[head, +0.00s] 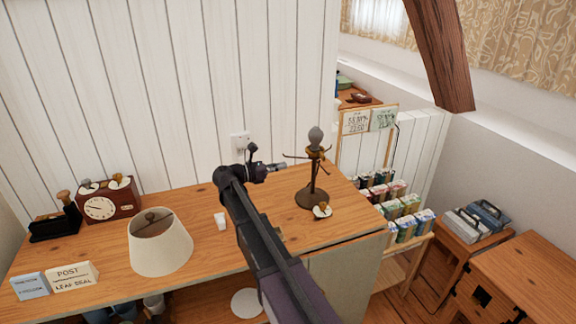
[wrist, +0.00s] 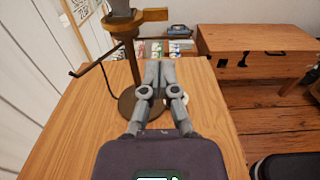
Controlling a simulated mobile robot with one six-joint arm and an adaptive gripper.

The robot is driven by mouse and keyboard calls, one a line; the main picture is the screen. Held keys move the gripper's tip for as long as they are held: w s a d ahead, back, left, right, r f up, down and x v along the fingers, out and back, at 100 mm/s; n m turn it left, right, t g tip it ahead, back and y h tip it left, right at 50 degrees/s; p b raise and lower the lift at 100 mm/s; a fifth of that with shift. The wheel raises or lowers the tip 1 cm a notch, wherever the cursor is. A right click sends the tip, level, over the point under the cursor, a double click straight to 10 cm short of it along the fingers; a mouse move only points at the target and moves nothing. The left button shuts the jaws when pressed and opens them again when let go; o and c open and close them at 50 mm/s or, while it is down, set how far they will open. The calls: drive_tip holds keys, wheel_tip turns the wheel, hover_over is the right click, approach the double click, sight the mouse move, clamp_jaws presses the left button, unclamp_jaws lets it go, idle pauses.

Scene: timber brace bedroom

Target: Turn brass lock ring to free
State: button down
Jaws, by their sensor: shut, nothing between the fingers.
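A dark metal stand (head: 312,197) is upright near the right end of the wooden counter, with thin side arms and a grey bulb-like top (head: 316,135). The brass lock ring (head: 315,153) sits around its upper post, just below the grey top. In the wrist view the ring (wrist: 124,27) has a brass tab (wrist: 154,14) pointing right. My gripper (head: 284,167) is left of the stand, lower than the ring. In the wrist view my gripper (wrist: 160,66) is shut and empty, in front of the stem and below the ring. Its fingers partly hide the stand's base.
A small pale piece with a brass knob (head: 322,211) lies by the stand's base. The white panel wall is behind. A rack of cartons (head: 405,205) is right of the counter.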

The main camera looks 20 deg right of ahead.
sight(321, 158)
drive_tip(key=d, duration=1.2)
drive_tip(key=shift+w+d, duration=0.2)
drive_tip(key=shift+d, duration=0.1)
drive_tip(key=shift+d, duration=0.4)
drive_tip(key=shift+a, duration=0.45)
drive_tip(key=shift+t, duration=0.3)
